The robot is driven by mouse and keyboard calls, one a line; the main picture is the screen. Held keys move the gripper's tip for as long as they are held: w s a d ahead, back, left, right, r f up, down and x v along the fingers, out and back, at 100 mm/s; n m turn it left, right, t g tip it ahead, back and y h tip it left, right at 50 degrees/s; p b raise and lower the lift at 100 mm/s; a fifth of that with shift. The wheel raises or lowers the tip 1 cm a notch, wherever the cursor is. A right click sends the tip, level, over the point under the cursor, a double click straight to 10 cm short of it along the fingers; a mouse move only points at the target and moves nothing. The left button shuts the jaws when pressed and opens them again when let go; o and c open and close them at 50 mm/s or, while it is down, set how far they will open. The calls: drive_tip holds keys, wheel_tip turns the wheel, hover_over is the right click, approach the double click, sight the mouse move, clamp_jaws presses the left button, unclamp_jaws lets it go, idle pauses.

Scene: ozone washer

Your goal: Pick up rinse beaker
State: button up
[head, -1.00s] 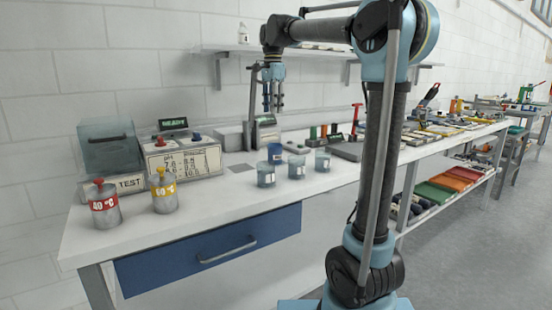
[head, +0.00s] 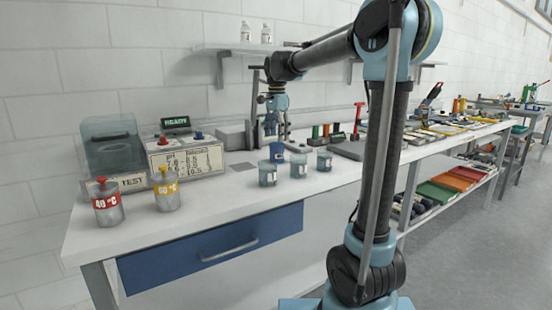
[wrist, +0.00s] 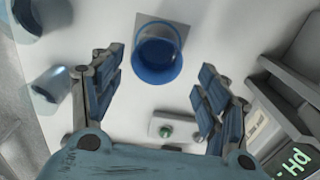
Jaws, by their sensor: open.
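My gripper (head: 273,127) hangs pointing down just above the blue beaker in the head view. In the wrist view my gripper (wrist: 162,72) has its two blue-padded fingers spread wide with nothing held. I cannot tell the exact height gap. No label on the beaker is readable.
Three clear beakers stand close in front: left (head: 267,173), middle (head: 298,166), right (head: 324,161). A shelf (head: 290,47) runs behind.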

sight(277, 148)
drive_tip(key=shift+s+f, duration=0.15)
drive_tip(key=shift+f, duration=1.45)
drive_tip(key=shift+s+f, duration=0.1)
drive_tip(key=shift+f, duration=1.5)
drive_tip(key=c, duration=1.4)
drive_tip(key=shift+r, duration=0.15)
